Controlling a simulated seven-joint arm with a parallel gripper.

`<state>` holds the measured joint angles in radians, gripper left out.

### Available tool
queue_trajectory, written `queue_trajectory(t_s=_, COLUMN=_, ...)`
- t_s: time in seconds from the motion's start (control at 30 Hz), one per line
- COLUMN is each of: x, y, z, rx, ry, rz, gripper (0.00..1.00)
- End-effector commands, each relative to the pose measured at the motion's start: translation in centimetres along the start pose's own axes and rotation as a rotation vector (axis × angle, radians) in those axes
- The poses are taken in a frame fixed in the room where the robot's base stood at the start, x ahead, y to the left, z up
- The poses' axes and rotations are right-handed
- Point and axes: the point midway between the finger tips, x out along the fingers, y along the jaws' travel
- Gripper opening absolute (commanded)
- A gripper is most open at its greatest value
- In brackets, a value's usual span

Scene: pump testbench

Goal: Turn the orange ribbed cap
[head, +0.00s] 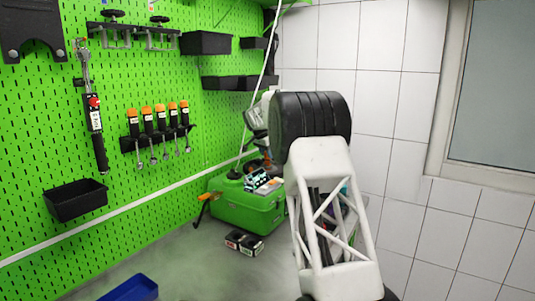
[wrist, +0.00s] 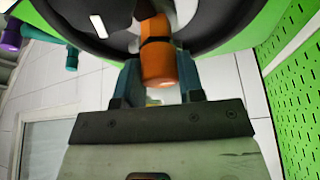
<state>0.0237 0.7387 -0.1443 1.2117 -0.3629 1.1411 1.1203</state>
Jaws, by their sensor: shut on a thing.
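The orange cap (wrist: 158,66) shows in the upper middle of the wrist view, below a dark rounded body with a white part. Its ribs are too blurred to make out. My gripper (wrist: 160,72) has its two blue-grey fingers on either side of the cap, and it is shut on it. In the head view my own arm stands in front of the work area, so the cap and the fingertips are hidden there.
A blue tray (head: 130,289) lies at the front. The green pegboard (head: 150,80) holds tools and black bins. White tiles and a window are at right.

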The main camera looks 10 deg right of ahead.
Motion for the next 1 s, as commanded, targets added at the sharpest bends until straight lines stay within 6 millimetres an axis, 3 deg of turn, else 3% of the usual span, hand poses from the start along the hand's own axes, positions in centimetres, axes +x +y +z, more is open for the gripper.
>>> queue_trajectory(t_s=1.0, x=0.1, y=0.08, z=-0.05, rx=-0.454, ry=0.0, rz=-0.188, gripper=0.12)
